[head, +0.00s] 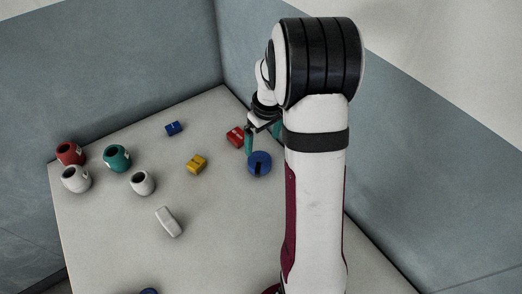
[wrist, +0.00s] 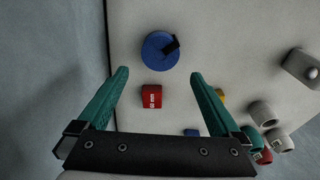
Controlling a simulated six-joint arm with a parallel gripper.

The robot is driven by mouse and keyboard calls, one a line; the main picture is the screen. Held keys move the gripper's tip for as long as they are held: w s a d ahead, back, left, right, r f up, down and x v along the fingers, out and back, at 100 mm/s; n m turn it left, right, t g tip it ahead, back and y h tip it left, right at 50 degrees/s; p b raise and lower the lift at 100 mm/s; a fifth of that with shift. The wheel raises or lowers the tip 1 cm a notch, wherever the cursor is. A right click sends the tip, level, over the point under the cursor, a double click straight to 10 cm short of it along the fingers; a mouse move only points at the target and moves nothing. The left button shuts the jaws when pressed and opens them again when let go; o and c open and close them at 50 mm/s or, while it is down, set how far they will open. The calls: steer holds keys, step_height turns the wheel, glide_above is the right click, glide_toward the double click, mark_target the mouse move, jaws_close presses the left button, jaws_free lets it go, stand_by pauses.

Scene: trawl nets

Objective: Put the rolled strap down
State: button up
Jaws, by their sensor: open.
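The rolled strap appears to be the round blue coil with a black piece on it (head: 260,168). It lies flat on the pale table, left of my arm in the head view. In the wrist view the blue coil (wrist: 153,51) is just beyond my fingertips and between their lines. My gripper (head: 262,143) has teal fingers; one is partly hidden behind my arm. In the wrist view my gripper (wrist: 160,75) is wide open and empty, with nothing touching either finger. A red block (wrist: 151,92) with a white label shows between the fingers, on the table below.
The red block (head: 235,137) is close behind the coil. A yellow block (head: 196,164), a small blue block (head: 173,128) and a white rounded piece (head: 168,222) lie further left. Red (head: 69,153), teal (head: 117,158) and white pots stand at far left. Grey walls border the table.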

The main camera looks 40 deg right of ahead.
steer(key=s+a+r+m, duration=0.1)
steer(key=s+a+r, duration=0.3)
steer(key=a+r, duration=0.35)
steer(key=s+a+r+m+y, duration=0.1)
steer(key=s+a+m, duration=0.1)
steer(key=s+a, duration=0.5)
steer(key=s+a+r+m+g, duration=0.1)
steer(key=s+a+r+m, duration=0.1)
steer(key=s+a, duration=0.6)
steer(key=s+m, duration=0.1)
steer(key=s, duration=0.4)
steer(key=shift+g+y, duration=0.3)
steer(key=shift+y, duration=0.1)
